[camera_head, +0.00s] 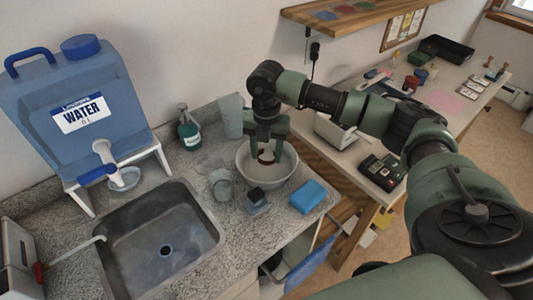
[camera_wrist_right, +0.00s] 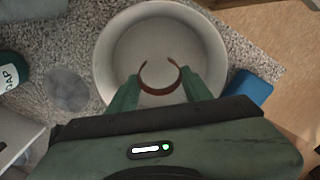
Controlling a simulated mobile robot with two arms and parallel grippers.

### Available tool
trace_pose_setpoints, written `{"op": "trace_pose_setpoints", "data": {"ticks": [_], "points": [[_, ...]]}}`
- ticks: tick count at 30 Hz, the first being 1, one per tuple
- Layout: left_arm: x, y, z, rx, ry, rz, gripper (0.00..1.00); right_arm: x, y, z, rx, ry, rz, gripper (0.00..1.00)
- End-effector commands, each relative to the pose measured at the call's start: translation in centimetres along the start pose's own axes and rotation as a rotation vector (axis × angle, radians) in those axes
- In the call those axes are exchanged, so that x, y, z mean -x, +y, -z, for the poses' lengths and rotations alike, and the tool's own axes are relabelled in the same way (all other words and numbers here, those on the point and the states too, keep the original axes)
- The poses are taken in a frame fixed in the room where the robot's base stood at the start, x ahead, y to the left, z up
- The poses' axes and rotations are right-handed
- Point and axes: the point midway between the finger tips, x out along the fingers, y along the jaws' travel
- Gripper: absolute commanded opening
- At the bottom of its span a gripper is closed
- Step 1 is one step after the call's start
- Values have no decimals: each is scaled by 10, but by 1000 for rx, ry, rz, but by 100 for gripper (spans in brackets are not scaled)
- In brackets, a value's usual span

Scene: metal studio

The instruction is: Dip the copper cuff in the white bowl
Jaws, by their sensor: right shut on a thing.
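The copper cuff (camera_wrist_right: 160,91) is an open, reddish-brown C-shaped band. My right gripper (camera_wrist_right: 160,88) is shut on it, one green finger on each side, with the cuff's gap facing away from my wrist. In the head view the right gripper (camera_head: 268,152) points down over the white bowl (camera_head: 284,191), and the cuff (camera_head: 267,156) shows between its fingers. The bowl (camera_wrist_right: 106,52) lies around and below the cuff in the wrist view. I cannot tell how deep the cuff is or where any liquid surface lies. My left gripper is not in view.
A blue sponge (camera_head: 307,196) lies right of the bowl, near the counter edge. A small dark-topped block (camera_head: 257,201) and a grey cup (camera_head: 221,184) stand in front. A soap bottle (camera_head: 188,130) and a tall clear container (camera_head: 231,115) stand behind. The sink (camera_head: 150,225) is at left.

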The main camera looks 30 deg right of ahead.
Motion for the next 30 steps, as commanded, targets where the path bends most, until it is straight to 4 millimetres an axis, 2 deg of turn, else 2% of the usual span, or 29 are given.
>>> {"op": "trace_pose_setpoints", "data": {"ticks": [1,19,30], "points": [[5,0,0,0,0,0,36,7,0,0,0,-1,-1,10],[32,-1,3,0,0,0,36,48,0,0,0,0,-1,10],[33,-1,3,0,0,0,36,50,0,0,0,0,0,10]]}}
